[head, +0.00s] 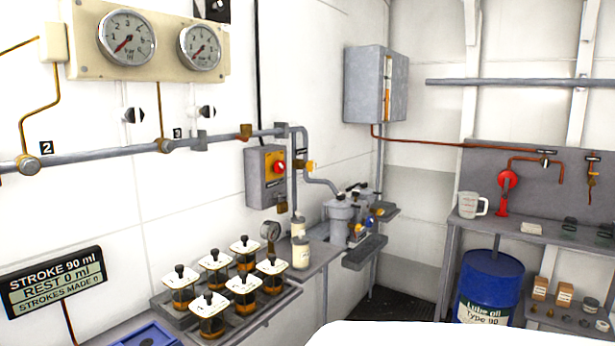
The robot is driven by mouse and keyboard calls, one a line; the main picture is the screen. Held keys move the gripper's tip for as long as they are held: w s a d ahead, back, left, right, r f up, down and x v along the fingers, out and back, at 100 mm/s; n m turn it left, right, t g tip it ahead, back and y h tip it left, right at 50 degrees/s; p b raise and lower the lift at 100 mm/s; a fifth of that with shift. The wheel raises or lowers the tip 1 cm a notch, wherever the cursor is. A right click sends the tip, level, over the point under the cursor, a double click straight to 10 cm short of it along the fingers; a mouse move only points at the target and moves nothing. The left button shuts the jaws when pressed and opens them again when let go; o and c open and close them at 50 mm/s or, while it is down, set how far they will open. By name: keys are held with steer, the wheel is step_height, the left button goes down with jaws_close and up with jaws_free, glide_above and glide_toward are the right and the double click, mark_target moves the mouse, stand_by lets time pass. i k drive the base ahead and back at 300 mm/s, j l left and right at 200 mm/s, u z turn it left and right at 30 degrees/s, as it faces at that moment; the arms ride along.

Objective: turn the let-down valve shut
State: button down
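My gripper is not in view. No valve is legibly marked as the let-down valve, so I cannot tell which one it is. A small orange-yellow fitting (309,166) sits on the thin grey pipe beside the grey switch box (265,178). A brass fitting (246,131) sits higher on the long wall pipe (110,152). A grey pump unit (342,218) with dark tops and small yellow and blue parts stands in the corner. Its details are too small to read. Two round gauges, a left one (127,38) and a right one (200,47), hang above the pipe.
A stroke display (54,283) is at left. A blue drum (488,285) stands under the right bench, below a red fitting (504,192) and a jug (468,205).

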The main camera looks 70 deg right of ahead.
mark_target(310, 167)
steer(key=z, duration=2)
steer(key=i+l, duration=0.25)
steer(key=i, duration=0.35)
steer(key=i+l+z, duration=0.1)
steer(key=i+l, duration=0.15)
steer(key=i, duration=0.4)
steer(key=i+l, duration=0.2)
steer(key=i, duration=0.4)
steer(key=i+l+z, duration=0.1)
steer(key=i, duration=0.55)
steer(key=k, duration=0.45)
